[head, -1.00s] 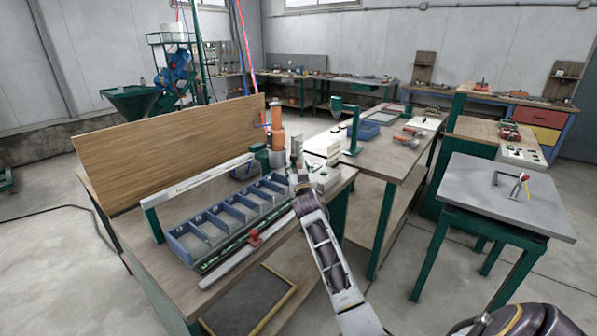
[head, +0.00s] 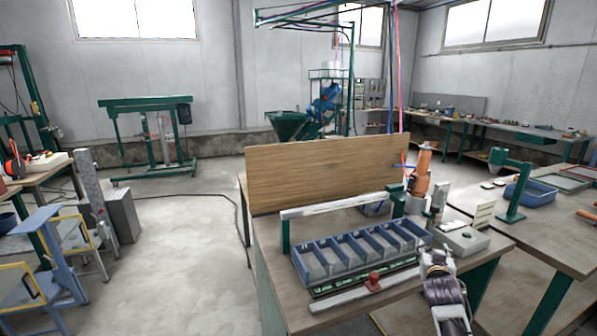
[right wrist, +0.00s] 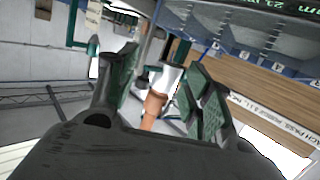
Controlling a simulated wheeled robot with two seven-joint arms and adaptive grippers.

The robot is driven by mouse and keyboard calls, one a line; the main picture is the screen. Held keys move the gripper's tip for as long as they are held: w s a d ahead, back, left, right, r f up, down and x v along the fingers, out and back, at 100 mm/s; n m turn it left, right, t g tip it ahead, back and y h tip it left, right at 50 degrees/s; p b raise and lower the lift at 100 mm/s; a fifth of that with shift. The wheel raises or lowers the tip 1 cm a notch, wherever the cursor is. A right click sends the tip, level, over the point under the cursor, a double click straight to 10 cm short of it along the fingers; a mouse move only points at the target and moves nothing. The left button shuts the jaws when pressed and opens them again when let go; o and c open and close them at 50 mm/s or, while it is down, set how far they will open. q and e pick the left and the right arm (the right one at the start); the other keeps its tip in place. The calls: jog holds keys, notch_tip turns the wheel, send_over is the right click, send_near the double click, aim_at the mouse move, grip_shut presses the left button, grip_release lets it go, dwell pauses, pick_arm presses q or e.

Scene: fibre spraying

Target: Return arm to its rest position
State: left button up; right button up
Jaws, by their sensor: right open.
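My right arm reaches up from the bottom right of the head view. Its gripper (head: 436,257) is small there, over the workbench (head: 265,225) at the right end of the blue compartment bin (head: 297,262). In the right wrist view the two green-padded fingers (right wrist: 162,88) stand wide apart, with nothing held between them. An orange cylindrical tool (head: 422,172) stands upright behind the gripper on the bench. An orange part (right wrist: 152,110) shows between the fingers in the right wrist view. My left gripper is not in view.
A wooden panel (head: 325,172) stands along the bench's back edge. A white bar (head: 345,203) spans behind the bin. A pale rail with a red knob (head: 373,282) lies in front. A grey box (head: 462,241) sits right of the gripper. Open floor (head: 190,260) lies left.

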jog(key=s+a+f+n+g+y, duration=0.1)
jog(key=s+a+f+g+y, duration=0.15)
jog(key=s+a+f, duration=0.4)
jog(key=s+a+f+n+g+y, duration=0.1)
jog(key=s+a+f+n+g, duration=0.15)
jog(key=s+f, duration=0.55)
jog(key=s+a+f+n+g+y, duration=0.1)
jog(key=s+a+f+g+y, duration=0.15)
jog(key=s+a, duration=0.6)
jog(key=s+a+f+n+g+y, duration=0.1)
jog(key=s+a+f+n+g, duration=0.15)
jog(key=s, duration=1.15)
notch_tip(320, 180, down, 33)
jog(key=s+d+g, duration=0.1)
jog(key=s+g, duration=0.1)
jog(key=s+d+f, duration=0.3)
jog(key=s+f, duration=0.6)
jog(key=s, duration=0.1)
jog(key=s+d+f+g+h, duration=0.1)
jog(key=s+d+f, duration=0.2)
jog(key=s+f, duration=0.7)
jog(key=shift+s, duration=0.6)
jog(key=shift+d+r, duration=0.1)
